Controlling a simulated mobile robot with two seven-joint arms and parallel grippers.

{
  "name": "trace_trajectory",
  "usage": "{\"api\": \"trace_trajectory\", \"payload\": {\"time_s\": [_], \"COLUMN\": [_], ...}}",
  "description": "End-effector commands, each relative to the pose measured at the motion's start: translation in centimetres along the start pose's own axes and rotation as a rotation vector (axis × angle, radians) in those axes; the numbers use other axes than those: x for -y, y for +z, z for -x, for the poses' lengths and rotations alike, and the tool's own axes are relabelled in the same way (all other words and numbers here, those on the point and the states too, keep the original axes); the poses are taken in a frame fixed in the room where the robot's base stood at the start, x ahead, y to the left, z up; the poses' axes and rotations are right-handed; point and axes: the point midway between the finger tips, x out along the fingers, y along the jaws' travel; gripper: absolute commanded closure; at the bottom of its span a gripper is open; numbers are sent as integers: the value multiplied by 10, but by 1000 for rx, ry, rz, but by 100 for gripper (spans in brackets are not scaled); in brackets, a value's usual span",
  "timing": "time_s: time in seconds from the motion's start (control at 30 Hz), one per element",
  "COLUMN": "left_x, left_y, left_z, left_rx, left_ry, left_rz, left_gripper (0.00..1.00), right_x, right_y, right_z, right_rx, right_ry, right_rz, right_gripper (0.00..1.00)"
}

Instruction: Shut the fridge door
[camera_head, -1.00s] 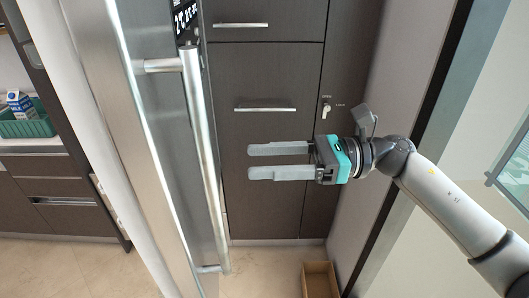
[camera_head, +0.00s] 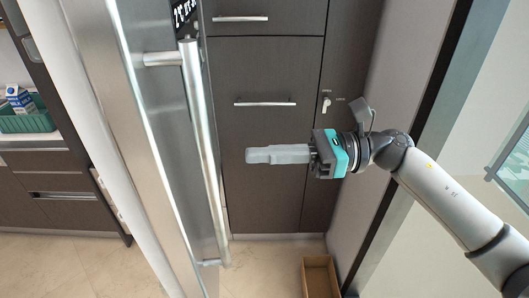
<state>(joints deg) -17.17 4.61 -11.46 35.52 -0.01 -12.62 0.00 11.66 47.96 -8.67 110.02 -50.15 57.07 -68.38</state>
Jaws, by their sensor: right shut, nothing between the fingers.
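The fridge door (camera_head: 100,70) stands open on the left of the head view, seen nearly edge-on. Its long vertical metal handle (camera_head: 203,140) faces right, and a small dark display shows at the top. My right gripper (camera_head: 248,155) is in the middle of the view, to the right of the handle and apart from it. Its fingers are shut together, empty, and point left toward the handle. My left gripper is not in view.
Dark cabinets with drawer handles (camera_head: 265,103) stand behind my right gripper. An open brown box (camera_head: 319,279) is on the floor at the bottom. At far left, a green basket (camera_head: 28,121) with a blue and white carton sits on a counter.

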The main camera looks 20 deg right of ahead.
Motion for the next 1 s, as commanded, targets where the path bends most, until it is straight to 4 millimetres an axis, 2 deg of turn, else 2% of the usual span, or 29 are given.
{"api": "trace_trajectory", "payload": {"time_s": [0.93,1.0], "left_x": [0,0], "left_y": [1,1], "left_z": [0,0], "left_rx": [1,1], "left_ry": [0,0], "left_rz": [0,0], "left_gripper": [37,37], "right_x": [0,0], "right_y": [0,0], "right_z": [0,0], "right_rx": [0,0], "right_ry": [0,0], "right_rz": [0,0], "right_gripper": [100,95]}}
